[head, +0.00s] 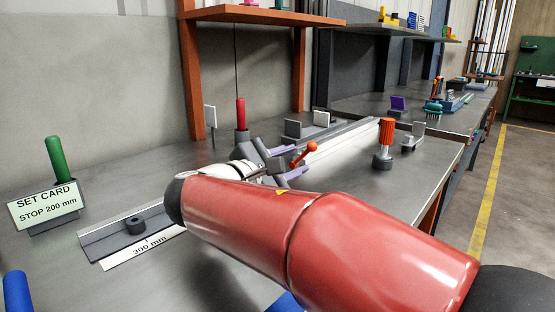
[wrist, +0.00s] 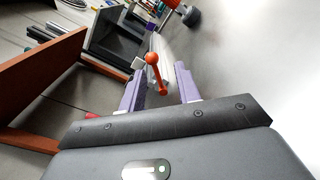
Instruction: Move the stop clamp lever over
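The stop clamp lever is a short orange-red lever with a ball end (head: 304,153), over the grey rail in the middle of the bench. In the wrist view the orange lever (wrist: 153,60) shows between my two purple fingers, with a visible gap on each side. My gripper (head: 284,155) is open around or just short of the lever; I cannot tell its exact depth. Its purple fingers also show in the wrist view (wrist: 160,75). My red arm hides the clamp's base and part of the rail.
A card (head: 44,206) reads "SET CARD STOP 200 mm". A strip (head: 150,250) reads "300 mm". A red handle (head: 240,114) stands upright behind my gripper. An orange-topped post (head: 385,145) stands to the right. An orange shelf frame (head: 192,80) rises behind.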

